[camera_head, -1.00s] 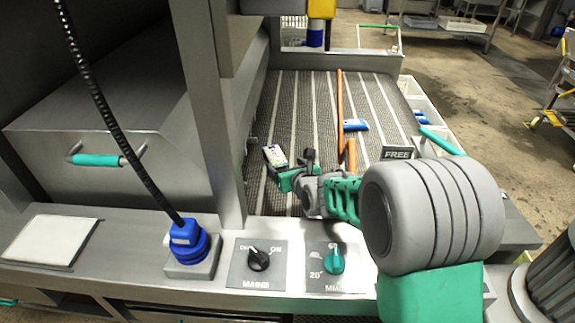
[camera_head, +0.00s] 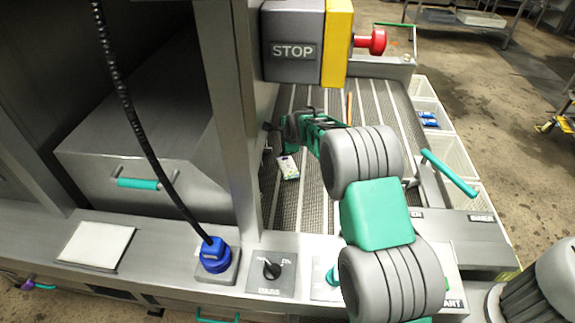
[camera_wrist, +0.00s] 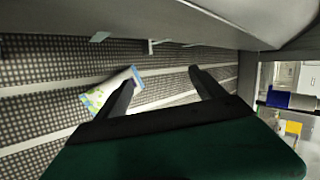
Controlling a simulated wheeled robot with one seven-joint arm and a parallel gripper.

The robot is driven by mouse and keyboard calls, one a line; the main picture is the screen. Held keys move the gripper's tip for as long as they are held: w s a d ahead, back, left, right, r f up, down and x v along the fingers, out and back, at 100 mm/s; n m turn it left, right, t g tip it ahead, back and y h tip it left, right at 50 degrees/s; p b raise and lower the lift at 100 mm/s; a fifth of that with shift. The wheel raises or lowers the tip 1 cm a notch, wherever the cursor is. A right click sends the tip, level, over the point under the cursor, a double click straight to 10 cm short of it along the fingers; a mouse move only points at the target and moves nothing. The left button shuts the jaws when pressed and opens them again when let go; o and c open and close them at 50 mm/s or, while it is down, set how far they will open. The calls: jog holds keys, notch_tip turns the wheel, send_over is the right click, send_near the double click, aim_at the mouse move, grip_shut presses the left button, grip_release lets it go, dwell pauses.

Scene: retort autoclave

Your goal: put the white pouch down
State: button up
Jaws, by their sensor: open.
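The white pouch (camera_head: 288,167), with a coloured print, lies on the ribbed dark belt close to the left post. It also shows in the wrist view (camera_wrist: 100,97), left of my gripper and partly covered by the left finger. My gripper (camera_head: 273,132) is beyond the pouch in the head view, partly hidden by its own arm. In the wrist view my gripper (camera_wrist: 163,76) has its two fingers spread with only belt between them. I cannot tell whether the left finger touches the pouch.
A metal post (camera_head: 232,120) and a large steel box (camera_head: 150,160) bound the left. White bins (camera_head: 455,155) line the right, beside a green-handled lever (camera_head: 448,173). The belt's front part is clear.

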jog(key=n, duration=0.3)
jog(key=n+g+h, duration=0.1)
jog(key=n+g, duration=0.3)
jog(key=n, duration=1)
send_near(288, 165)
jog(key=shift+w+a+f, duration=0.1)
jog(key=shift+w+f, duration=0.3)
jog(key=shift+f, duration=0.15)
jog(key=shift+f+n, duration=0.1)
jog(key=shift+n, duration=1)
jog(key=p+x, duration=0.1)
jog(key=x, duration=0.6)
jog(key=shift+w+a+f, duration=0.1)
jog(key=shift+f, duration=0.25)
jog(key=c, duration=1.7)
